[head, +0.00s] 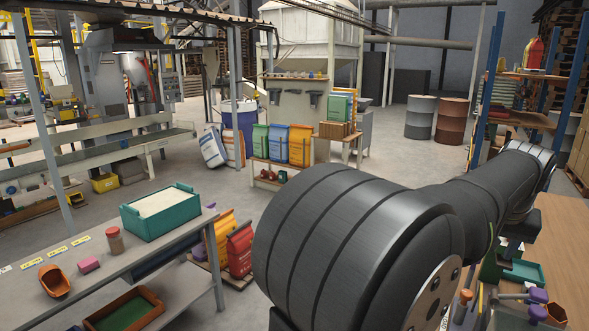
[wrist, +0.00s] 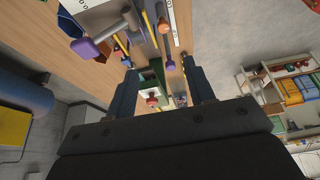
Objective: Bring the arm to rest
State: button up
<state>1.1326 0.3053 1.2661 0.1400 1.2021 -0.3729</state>
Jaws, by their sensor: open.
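My arm fills the lower right of the head view, with a large dark grey joint close to the camera and a link reaching back to the right. In the wrist view my gripper (wrist: 159,65) has its two dark fingers spread apart, with nothing held between them. Beyond the fingers is a wooden bench (wrist: 75,57) with tools and a green bin (wrist: 153,75). In the head view the arm hides part of the floor and bench, and I cannot make out the fingers clearly there.
The wooden bench (head: 562,240) stands at right, with purple-capped tools (head: 538,296) and a teal tray (head: 523,271). A grey table (head: 150,262) at left holds a teal tub (head: 160,228), an orange scoop (head: 54,281) and a jar (head: 115,241). Blue-post shelving (head: 490,80) rises behind my arm.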

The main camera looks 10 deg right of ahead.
jog(key=shift+v, duration=1)
dwell(0.8)
jog(key=w+d+r+x, duration=0.1)
jog(key=w+d+x, duration=0.1)
jog(key=x, duration=1.6)
jog(key=shift+f, duration=0.25)
